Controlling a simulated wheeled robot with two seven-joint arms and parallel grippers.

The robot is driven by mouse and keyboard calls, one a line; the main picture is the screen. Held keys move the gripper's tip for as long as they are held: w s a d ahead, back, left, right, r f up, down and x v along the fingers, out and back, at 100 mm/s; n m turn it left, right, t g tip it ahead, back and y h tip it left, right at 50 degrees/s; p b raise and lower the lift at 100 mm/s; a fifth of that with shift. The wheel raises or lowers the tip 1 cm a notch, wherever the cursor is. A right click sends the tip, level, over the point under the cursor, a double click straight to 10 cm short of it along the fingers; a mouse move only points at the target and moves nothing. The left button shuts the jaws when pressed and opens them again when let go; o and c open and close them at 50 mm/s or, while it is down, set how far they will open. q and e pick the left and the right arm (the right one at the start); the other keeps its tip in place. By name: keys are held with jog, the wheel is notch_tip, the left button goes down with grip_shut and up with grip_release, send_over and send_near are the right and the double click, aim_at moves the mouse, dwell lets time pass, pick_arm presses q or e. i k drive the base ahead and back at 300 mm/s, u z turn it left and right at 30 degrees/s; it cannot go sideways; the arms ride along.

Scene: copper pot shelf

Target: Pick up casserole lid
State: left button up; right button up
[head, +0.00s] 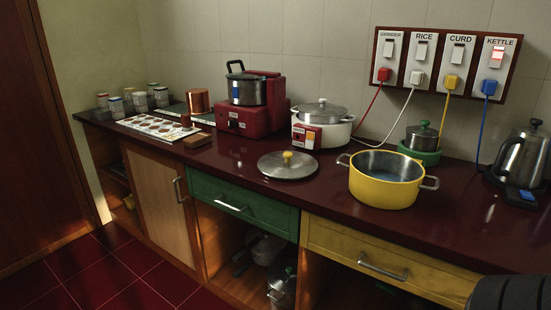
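The casserole lid (287,168) is a round steel lid with a yellow knob on top. It lies flat, knob up, on the dark red counter, above the green drawer. The yellow casserole (383,188) stands open just to its right, with two steel side handles and a grey inside. The lid and the casserole are apart. Neither of my grippers shows in the head view. A dark, ribbed rounded part, likely of my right arm, shows at the bottom right corner. Nothing touches the lid.
A kettle (523,157) is at the right. Cords hang from the socket board (445,65). The counter (223,160) left of the lid is clear.

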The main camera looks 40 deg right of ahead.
aim_at(281, 165)
jog(key=z, duration=0.6)
jog(key=i, duration=0.85)
jog(key=z, duration=0.7)
